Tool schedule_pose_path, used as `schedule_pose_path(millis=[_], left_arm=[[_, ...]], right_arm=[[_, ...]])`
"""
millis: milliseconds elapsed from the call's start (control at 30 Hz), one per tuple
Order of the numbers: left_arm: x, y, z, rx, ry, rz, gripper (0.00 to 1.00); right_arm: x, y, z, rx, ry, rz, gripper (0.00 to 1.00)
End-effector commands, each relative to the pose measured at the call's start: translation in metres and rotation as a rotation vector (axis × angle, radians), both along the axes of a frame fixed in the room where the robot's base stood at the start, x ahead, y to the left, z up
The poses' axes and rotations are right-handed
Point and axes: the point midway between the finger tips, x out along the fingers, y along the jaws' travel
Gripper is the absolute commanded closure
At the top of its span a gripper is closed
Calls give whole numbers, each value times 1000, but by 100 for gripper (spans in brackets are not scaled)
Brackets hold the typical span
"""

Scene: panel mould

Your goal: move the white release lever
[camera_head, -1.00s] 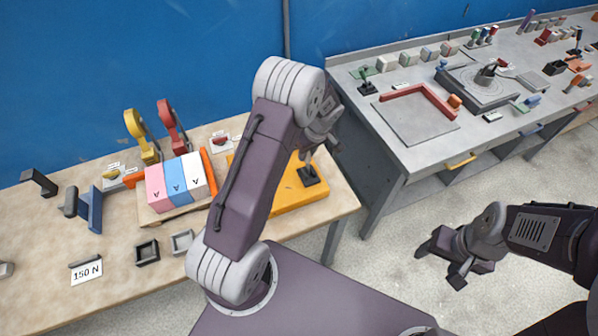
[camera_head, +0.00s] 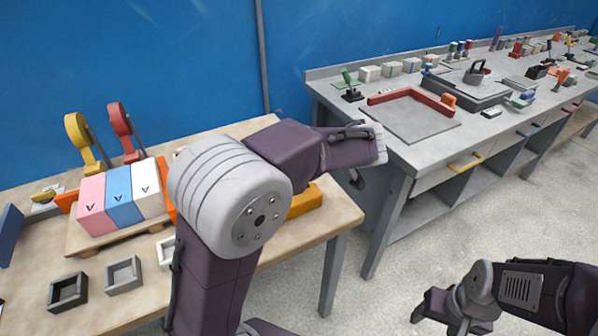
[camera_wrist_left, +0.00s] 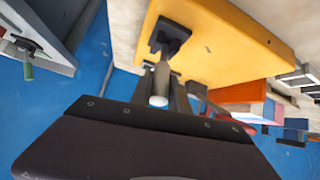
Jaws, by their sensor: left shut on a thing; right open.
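The white release lever (camera_wrist_left: 159,88) shows in the left wrist view, with a pale round tip and a shaft on a black base (camera_wrist_left: 171,36). The base sits on a yellow-orange panel (camera_wrist_left: 215,45), whose edge also shows in the head view (camera_head: 306,200). My left gripper (camera_wrist_left: 167,84) is shut on the lever, with its fingers around the shaft. In the head view my own left arm hides the lever and most of that gripper. My right gripper (camera_head: 440,316) is open and empty over the floor at the lower right.
Pink, blue and white blocks (camera_head: 122,195) stand on a wooden tray, left of my left arm. Yellow (camera_head: 82,140) and red (camera_head: 124,130) clamps stand behind them. Small open boxes (camera_head: 123,274) lie in front. A grey bench (camera_head: 420,150) stands to the right, across a gap.

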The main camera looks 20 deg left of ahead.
Motion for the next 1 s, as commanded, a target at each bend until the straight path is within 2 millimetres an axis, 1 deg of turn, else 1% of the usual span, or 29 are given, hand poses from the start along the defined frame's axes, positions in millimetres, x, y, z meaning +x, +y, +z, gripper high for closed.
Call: schedule_pose_path(millis=[33, 100, 533, 567, 600, 633, 900, 1000], left_arm=[[-1, 0, -5, 6, -1, 1, 100], [-1, -1, -4, 11, -7, 1, 100], [-2, -1, -3, 16, -7, 2, 100], [-2, -1, -3, 16, -7, 2, 76], [-2, -1, -3, 15, -6, 2, 65], [-2, -1, -3, 16, -7, 2, 57], [-2, -1, -2, 15, -10, 1, 57], [-4, -6, 4, 15, -13, -1, 57]], right_arm=[[0, 0, -7, 0, 0, 0, 37], [0, 0, -9, 0, 0, 0, 37], [0, 0, -9, 0, 0, 0, 37], [0, 0, -9, 0, 0, 0, 37], [0, 0, -9, 0, 0, 0, 37], [0, 0, -9, 0, 0, 0, 37], [0, 0, -9, 0, 0, 0, 37], [0, 0, -8, 0, 0, 0, 37]])
